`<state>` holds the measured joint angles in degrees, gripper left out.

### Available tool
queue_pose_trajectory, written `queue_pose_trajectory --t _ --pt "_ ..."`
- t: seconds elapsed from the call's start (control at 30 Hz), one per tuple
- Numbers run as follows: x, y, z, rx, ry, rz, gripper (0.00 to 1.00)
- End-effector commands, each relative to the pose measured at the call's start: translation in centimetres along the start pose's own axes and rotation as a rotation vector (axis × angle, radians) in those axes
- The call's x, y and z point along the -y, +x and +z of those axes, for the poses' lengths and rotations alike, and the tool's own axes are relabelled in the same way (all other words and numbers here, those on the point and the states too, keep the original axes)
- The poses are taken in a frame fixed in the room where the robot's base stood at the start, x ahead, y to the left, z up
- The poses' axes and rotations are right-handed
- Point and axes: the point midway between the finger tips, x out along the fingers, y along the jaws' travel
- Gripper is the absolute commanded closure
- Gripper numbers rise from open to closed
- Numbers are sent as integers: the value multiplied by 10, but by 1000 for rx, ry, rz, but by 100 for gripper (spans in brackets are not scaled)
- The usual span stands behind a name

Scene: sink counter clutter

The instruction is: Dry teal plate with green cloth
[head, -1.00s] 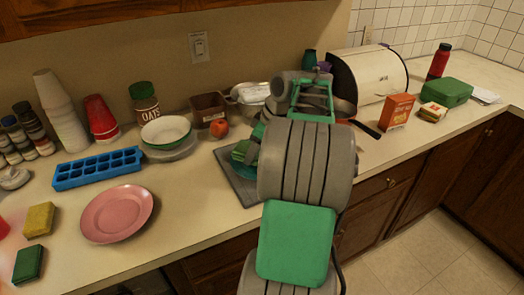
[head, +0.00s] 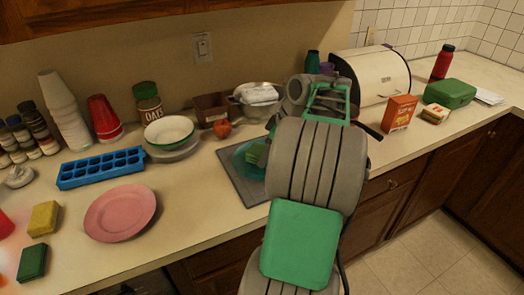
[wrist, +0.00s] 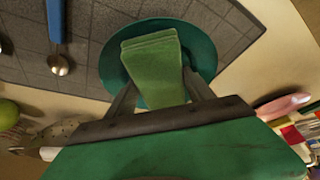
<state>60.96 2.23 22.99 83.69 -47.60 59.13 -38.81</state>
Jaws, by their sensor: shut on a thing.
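The teal plate (head: 240,158) lies on a dark grey mat (head: 236,181) on the counter, partly hidden by my arm in the head view. In the wrist view the teal plate (wrist: 206,56) lies flat under the cloth. The green cloth (wrist: 155,62) is folded and held between my gripper's fingers (wrist: 160,95), over the plate's middle. My gripper is shut on it. Whether the cloth presses on the plate is hard to tell. In the head view the green cloth (head: 255,152) shows just left of my arm, while the fingers are hidden.
A blue-handled utensil (wrist: 57,40) lies on the mat beside the plate. A pink plate (head: 120,212), a blue ice tray (head: 101,167) and a stacked bowl (head: 168,130) stand left. An apple (head: 222,129) and a colander (head: 256,102) are behind the mat.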

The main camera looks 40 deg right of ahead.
Motion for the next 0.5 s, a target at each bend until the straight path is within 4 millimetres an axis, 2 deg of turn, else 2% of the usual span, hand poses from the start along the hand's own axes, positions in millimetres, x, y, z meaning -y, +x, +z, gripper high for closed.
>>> queue_pose_trajectory --t 0.2,0.5 --pt "-4 -6 16 0 0 0 71" --pt "-3 -10 14 0 0 -1 71"
